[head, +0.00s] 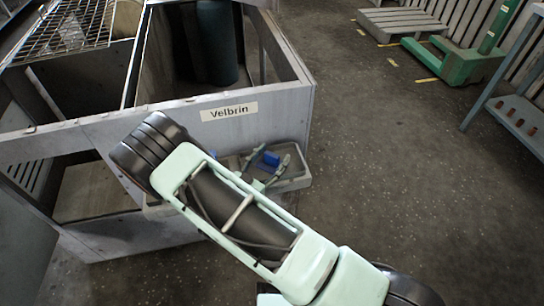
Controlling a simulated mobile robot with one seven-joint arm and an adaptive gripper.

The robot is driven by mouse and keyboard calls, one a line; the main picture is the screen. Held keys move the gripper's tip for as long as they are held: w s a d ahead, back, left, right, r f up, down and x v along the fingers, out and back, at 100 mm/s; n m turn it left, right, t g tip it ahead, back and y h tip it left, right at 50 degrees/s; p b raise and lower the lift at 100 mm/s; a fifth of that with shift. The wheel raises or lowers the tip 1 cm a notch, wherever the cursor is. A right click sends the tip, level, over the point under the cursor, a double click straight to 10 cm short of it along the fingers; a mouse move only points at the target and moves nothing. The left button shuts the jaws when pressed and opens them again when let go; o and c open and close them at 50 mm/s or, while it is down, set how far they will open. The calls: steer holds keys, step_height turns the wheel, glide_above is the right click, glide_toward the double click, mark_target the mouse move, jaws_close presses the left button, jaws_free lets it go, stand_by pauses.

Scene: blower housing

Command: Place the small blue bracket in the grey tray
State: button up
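A small blue piece (271,158), which looks like the bracket, shows just beyond my arm, over the grey tray (296,183). The tray is a shallow ledge-like tray at the front of the large grey housing, and my arm covers much of it. My gripper (266,160) shows only in part past the arm link, with dark finger parts close around the blue piece. I cannot tell whether the fingers touch it, or whether the piece rests on the tray floor.
The grey housing (215,130) labelled "Velbrin" stands at left, with open compartments, a dark cylinder (214,45) and a wire grid (65,30). A wooden pallet (400,22), a green pallet truck (465,62) and a blue-grey rack (515,112) stand at right. The floor between is clear.

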steer(key=shift+s+f, duration=0.2)
steer(key=shift+f, duration=0.5)
steer(key=shift+r+p, duration=0.5)
steer(key=shift+p, duration=0.2)
steer(key=v, duration=1.1)
steer(key=shift+s+a+r+p, duration=0.25)
steer(key=shift+r+p, duration=0.1)
steer(key=shift+p, duration=0.1)
